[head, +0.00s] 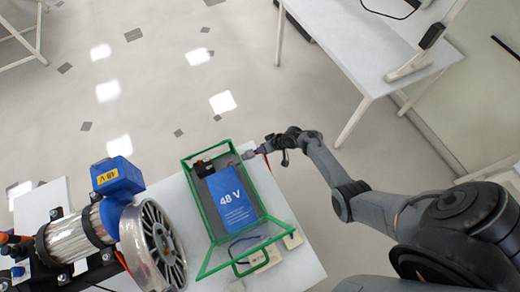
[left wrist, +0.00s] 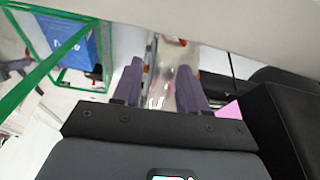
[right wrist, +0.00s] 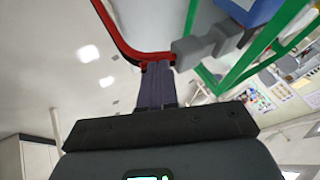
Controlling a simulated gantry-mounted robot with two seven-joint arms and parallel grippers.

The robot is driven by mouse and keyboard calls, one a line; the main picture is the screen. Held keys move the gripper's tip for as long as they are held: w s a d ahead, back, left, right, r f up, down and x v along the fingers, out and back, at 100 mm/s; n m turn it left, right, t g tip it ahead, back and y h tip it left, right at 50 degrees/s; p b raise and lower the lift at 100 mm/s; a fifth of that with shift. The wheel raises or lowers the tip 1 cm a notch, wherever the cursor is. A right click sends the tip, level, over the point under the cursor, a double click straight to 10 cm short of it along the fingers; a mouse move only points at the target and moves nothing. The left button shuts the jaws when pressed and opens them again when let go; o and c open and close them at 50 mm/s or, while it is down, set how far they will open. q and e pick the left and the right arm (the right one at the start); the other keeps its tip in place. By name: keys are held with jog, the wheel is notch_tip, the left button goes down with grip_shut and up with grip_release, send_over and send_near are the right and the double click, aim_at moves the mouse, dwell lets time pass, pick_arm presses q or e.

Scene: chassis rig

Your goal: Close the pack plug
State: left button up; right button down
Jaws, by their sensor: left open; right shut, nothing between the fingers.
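The blue 48 V pack (head: 229,200) lies in a green-framed box (head: 194,196) on a white table. A black and red part (head: 204,168) sits at the pack's far end. My right gripper (head: 248,154) is at the box's far right corner. In the right wrist view its fingers (right wrist: 157,66) are shut, with their tips beside a red cable or lever (right wrist: 128,48) and a grey connector (right wrist: 205,45). I cannot tell whether they touch. My left gripper (left wrist: 160,88) is open, with a shiny cylinder (left wrist: 178,62) beyond its fingers. The pack also shows in the left wrist view (left wrist: 72,42).
A silver motor (head: 72,238) with a blue top box (head: 116,180) and a spoked wheel (head: 160,245) stand left of the green box. The box's green-framed clear panel (head: 225,262) slopes at the near end. Another white table (head: 375,50) stands at the upper right, with open floor between.

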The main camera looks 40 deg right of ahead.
aim_at(251, 154)
jog(key=shift+w+a, duration=0.15)
jog(key=shift+a, duration=0.3)
jog(key=a, duration=0.1)
jog(key=w+a+p, duration=0.1)
jog(key=a, duration=0.1)
jog(key=shift+a, duration=0.25)
jog(key=shift+s, duration=0.1)
